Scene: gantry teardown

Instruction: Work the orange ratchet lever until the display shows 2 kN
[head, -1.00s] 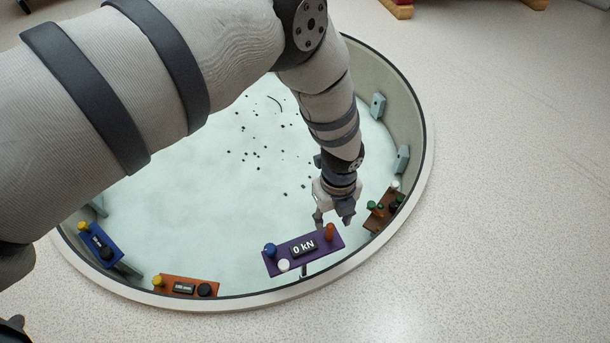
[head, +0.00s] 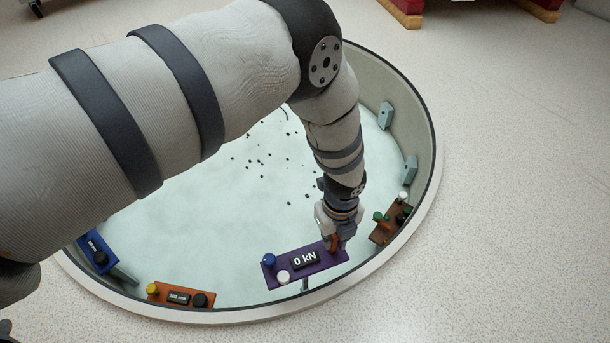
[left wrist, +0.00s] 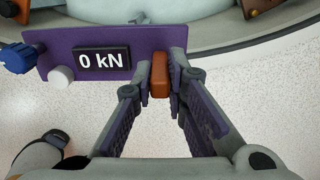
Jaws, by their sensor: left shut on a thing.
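The orange ratchet lever (left wrist: 160,75) stands at the right end of a purple panel (left wrist: 52,38). My left gripper (left wrist: 161,80) is shut on the lever, with one finger on each side of it. In the head view the left gripper (head: 334,240) reaches down to the right end of the purple panel (head: 288,280) and partly hides the lever. The display (left wrist: 102,60) on the panel reads 0 kN, and it reads the same in the head view (head: 305,260). My right gripper is not in view.
A blue knob (head: 269,260) and a white knob (head: 283,277) sit on the purple panel's left part. An orange panel (head: 165,287), a blue panel (head: 92,245) and a brown panel (head: 383,234) stand along the round pit's rim (head: 433,150).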

